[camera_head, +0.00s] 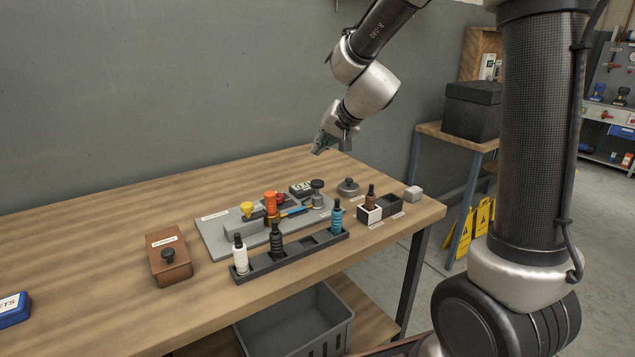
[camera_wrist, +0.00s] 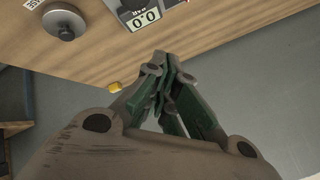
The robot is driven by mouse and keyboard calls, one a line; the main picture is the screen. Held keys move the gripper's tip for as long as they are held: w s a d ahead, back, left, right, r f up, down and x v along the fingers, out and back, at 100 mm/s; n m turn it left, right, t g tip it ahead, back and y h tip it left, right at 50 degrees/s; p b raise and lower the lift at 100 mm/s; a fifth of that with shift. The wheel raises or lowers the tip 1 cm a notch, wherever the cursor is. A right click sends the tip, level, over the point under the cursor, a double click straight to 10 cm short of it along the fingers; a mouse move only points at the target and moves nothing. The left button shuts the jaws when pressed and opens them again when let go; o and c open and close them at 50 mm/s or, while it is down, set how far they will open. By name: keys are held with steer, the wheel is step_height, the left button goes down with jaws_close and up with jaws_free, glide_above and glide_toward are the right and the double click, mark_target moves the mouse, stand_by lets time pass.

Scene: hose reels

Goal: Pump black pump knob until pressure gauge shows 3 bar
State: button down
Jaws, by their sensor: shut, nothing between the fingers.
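A dark round knob on a short post, which looks like the black pump knob (camera_head: 317,185), stands upright at the right end of a grey plate (camera_head: 213,237) on the table. The pressure gauge (camera_head: 301,188) is a small dark box with a light display just left of the knob. In the wrist view the gauge (camera_wrist: 146,17) shows 0.0 and the word BAR. My gripper (camera_head: 322,148) hangs in the air above the back edge of the table, clear of knob and gauge. Its green-padded fingers (camera_wrist: 164,62) are shut and empty.
Yellow and orange-red knobs (camera_head: 270,201) stand on the plate. A black rack (camera_head: 290,262) with bottles lies in front. A brown box (camera_head: 169,258) stands left. The wall is close behind.

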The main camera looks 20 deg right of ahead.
mark_target(320, 180)
steer(key=shift+f, duration=3.1)
steer(key=shift+f, duration=0.15)
steer(key=shift+f, duration=0.3)
steer(key=shift+f, duration=1.3)
steer(key=shift+r, duration=1.75)
steer(key=shift+r, duration=0.1)
steer(key=shift+r, duration=2.4)
